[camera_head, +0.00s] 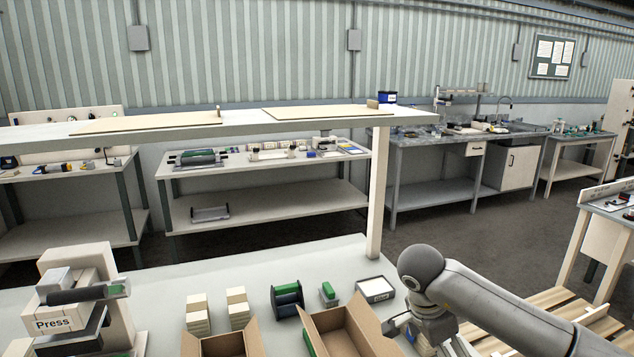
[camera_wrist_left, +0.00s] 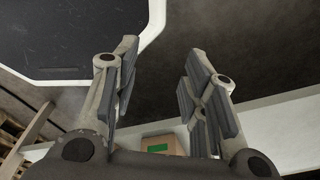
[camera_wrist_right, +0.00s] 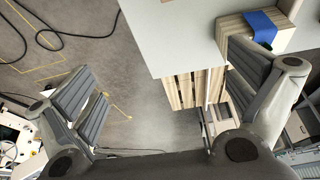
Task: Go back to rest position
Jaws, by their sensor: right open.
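My left gripper (camera_wrist_left: 160,62) shows in the left wrist view with its two fingers apart and nothing between them. It is outside the head view. My right gripper (camera_wrist_right: 160,68) shows in the right wrist view with its fingers spread wide and empty, over the grey floor beside a pale tabletop edge (camera_wrist_right: 180,40). In the head view my right arm comes in from the lower right, bent over the right end of the workbench (camera_head: 290,262); its lower part is cut off by the frame.
On the workbench are two open cardboard boxes (camera_head: 345,330) (camera_head: 222,343), a green-and-black spool (camera_head: 287,299), a white tray (camera_head: 375,290), pale block stacks (camera_head: 197,315) and a press (camera_head: 75,310). A raised shelf (camera_head: 240,125) crosses above. Wooden pallets (camera_head: 545,310) lie at right.

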